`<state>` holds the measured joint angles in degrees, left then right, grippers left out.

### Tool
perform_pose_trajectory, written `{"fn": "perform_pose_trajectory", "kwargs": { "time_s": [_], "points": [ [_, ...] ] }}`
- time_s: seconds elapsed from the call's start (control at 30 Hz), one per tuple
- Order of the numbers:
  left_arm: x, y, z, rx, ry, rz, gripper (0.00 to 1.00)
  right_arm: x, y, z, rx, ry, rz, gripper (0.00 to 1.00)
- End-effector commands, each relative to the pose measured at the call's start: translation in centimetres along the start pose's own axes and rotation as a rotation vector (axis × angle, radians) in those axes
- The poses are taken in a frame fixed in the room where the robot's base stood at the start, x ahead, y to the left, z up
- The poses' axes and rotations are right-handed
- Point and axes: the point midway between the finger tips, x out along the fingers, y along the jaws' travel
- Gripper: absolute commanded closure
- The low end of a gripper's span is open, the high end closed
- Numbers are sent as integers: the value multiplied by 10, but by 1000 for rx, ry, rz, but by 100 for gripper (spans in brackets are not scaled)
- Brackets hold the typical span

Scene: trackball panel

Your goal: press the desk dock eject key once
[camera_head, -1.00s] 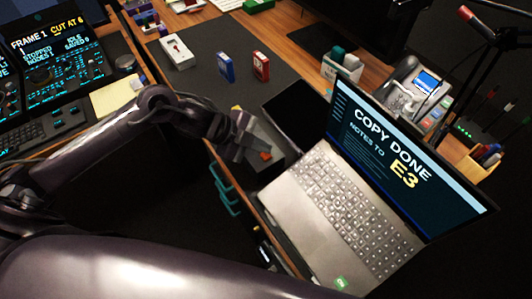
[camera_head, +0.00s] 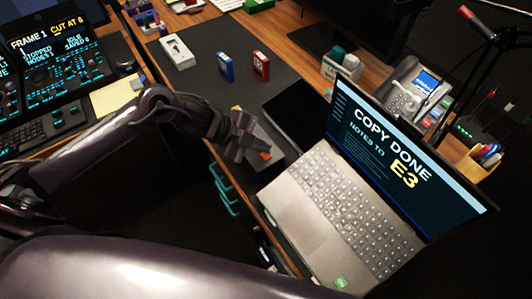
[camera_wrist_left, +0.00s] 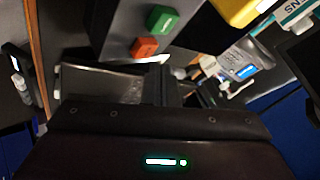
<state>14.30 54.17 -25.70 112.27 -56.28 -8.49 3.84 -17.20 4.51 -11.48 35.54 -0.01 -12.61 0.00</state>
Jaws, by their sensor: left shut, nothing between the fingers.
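The desk dock is a grey box (camera_head: 272,145) beside the laptop's far-left corner. In the head view an orange key (camera_head: 265,155) shows on its top. In the left wrist view the dock top (camera_wrist_left: 118,35) carries the orange key (camera_wrist_left: 144,47) and a green key (camera_wrist_left: 162,19) with a small label I cannot read. My left gripper (camera_head: 234,156) is shut and empty at the dock's left side, close to the orange key. In the left wrist view its fingers (camera_wrist_left: 158,72) are just below that key. I cannot tell whether they touch the dock. My right gripper is out of view.
An open laptop (camera_head: 330,215) reading "COPY DONE NOTES TO E3" stands right of the dock. A dark pad (camera_head: 297,112) lies behind it. A blue box (camera_head: 226,67) and a red box (camera_head: 261,66) stand farther back on the mat. A desk phone (camera_head: 412,95) is at the right.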

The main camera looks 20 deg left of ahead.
Motion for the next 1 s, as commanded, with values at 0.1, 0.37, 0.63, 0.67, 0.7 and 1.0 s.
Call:
{"fn": "perform_pose_trajectory", "kwargs": {
  "time_s": [0.1, 0.37, 0.63, 0.67, 0.7, 1.0],
  "points": [
    [3, 3, 2, -1, 0, 1, 100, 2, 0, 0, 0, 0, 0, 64],
    [6, 5, 4, 0, 0, 1, 100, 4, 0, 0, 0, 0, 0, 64],
    [6, 5, 4, 0, 0, 1, 100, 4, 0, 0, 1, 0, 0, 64],
    [6, 5, 4, 0, 0, 1, 100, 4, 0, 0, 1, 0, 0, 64],
    [6, 5, 4, 0, 0, 1, 100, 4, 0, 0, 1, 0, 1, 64],
    [9, 7, 6, -1, 0, 0, 100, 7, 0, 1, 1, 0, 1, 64]
  ]
}}
